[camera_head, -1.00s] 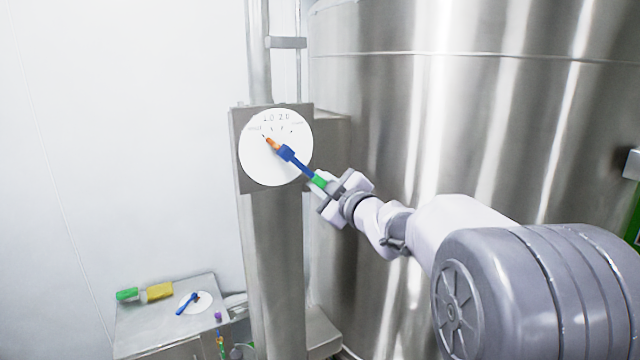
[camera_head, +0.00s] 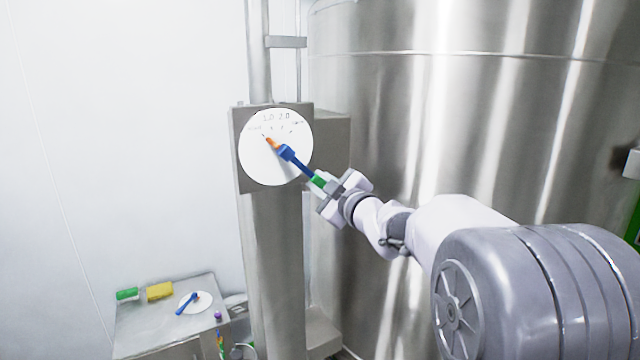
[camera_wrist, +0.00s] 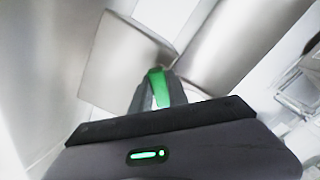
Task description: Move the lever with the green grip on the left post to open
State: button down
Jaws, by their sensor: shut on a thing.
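The lever (camera_head: 302,165) on the left post (camera_head: 270,230) has a blue arm, an orange pointer end and a green grip (camera_head: 318,181). It turns on a round white dial (camera_head: 262,165) with small marks along its top. The orange pointer aims up and left, near the leftmost mark; the green grip end points down and right. My gripper (camera_head: 325,187) is shut on the green grip. In the wrist view the green grip (camera_wrist: 158,88) shows between the fingers; the dial is not visible there. The dial's lettering is too small to read surely.
A large steel vessel (camera_head: 400,120) stands right behind my arm. At lower left a small steel table (camera_head: 150,330) bears a green item (camera_head: 127,294), a yellow block (camera_head: 160,291) and another white disc with a blue lever (camera_head: 187,303). The wall at left is bare.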

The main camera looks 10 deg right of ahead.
jog(key=shift+s+a+f+m+b, duration=0.15)
jog(key=shift+a+f+m+b, duration=0.35)
jog(key=shift+f+m+b, duration=0.15)
jog(key=a+m+b, duration=0.1)
jog(key=a+f+m, duration=0.1)
jog(key=m, duration=0.1)
jog(key=s+a+m+b, duration=0.1)
jog(key=shift+s+a+f+b, duration=0.1)
jog(key=shift+a+f+b, duration=0.25)
jog(key=shift+f, duration=0.05)
jog(key=a+m, duration=0.2)
jog(key=s+a+m+b, duration=0.1)
jog(key=a+m, duration=0.1)
jog(key=s+a+m+b, duration=0.1)
jog(key=a+m, duration=0.1)
jog(key=shift+r+m, duration=0.1)
jog(key=shift+m, duration=0.25)
jog(key=a+m, duration=0.1)
jog(key=a+r+m, duration=0.1)
jog(key=s+a+m+b, duration=0.1)
jog(key=shift+a+r+m, duration=0.1)
jog(key=shift+r+m, duration=0.3)
jog(key=shift+s+a+r+m, duration=0.25)
jog(key=shift+a+r+m, duration=0.45)
jog(key=shift+m, duration=0.3)
jog(key=shift+r, duration=0.1)
jog(key=c, duration=1.3)
grip_release()
jog(key=shift+a, duration=0.1)
jog(key=shift+s, duration=0.1)
